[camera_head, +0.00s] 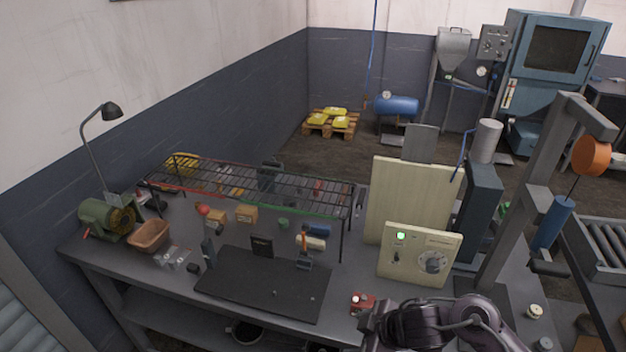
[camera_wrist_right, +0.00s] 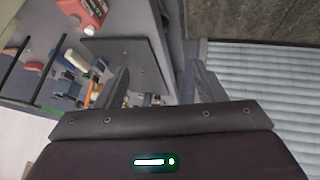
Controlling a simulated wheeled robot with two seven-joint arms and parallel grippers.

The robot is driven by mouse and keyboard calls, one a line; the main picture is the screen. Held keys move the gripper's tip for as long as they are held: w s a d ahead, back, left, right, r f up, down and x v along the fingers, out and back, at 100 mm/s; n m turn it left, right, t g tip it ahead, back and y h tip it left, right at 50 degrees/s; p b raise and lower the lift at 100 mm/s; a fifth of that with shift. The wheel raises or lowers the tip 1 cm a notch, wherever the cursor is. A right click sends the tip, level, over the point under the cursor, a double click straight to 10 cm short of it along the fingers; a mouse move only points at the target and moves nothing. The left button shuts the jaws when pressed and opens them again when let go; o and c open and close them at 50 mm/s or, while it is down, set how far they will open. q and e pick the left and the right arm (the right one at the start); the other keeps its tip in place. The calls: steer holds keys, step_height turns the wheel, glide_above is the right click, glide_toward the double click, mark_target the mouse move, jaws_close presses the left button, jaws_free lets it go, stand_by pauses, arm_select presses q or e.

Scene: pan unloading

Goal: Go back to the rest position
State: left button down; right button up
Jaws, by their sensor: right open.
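My right arm comes in at the bottom of the head view, over the front right of the workbench, and its fingertips are hard to make out there. In the right wrist view my right gripper (camera_wrist_right: 160,72) is open, with its two fingers apart and nothing between them. A dark flat board (camera_wrist_right: 120,58) shows beyond the fingers. My left gripper is not in view.
The workbench (camera_head: 110,262) bears a black board (camera_head: 255,285), a wire rack (camera_head: 250,185), a small red object (camera_head: 362,302) and a cream control box (camera_head: 415,268) close to my right arm. A grey post (camera_head: 530,190) stands to the right.

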steer(key=s+d+r+m+g+h, duration=0.1)
steer(key=s+d+r+m+h, duration=0.15)
steer(key=s+d+m, duration=0.35)
steer(key=s+d+r+m+h, duration=0.1)
steer(key=s+d+m+h, duration=0.25)
steer(key=s+m, duration=0.4)
steer(key=s+f+n+g+y+b, duration=0.15)
steer(key=f+b, duration=0.25)
steer(key=f, duration=1.6)
steer(key=s+f+h+b, duration=0.15)
steer(key=f+b, duration=0.35)
steer(key=f, duration=1.5)
arm_select(q)
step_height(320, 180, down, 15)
steer(key=b, duration=0.5)
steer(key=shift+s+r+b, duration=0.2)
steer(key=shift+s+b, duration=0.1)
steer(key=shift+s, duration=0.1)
arm_select(e)
steer(key=s+d+f, duration=0.2)
steer(key=s+f, duration=0.7)
steer(key=f, duration=0.2)
steer(key=s+d+f+g, duration=0.1)
steer(key=s+f, duration=0.9)
steer(key=f, duration=0.1)
steer(key=shift+s+d+f+y, duration=0.25)
steer(key=shift+d+y, duration=0.15)
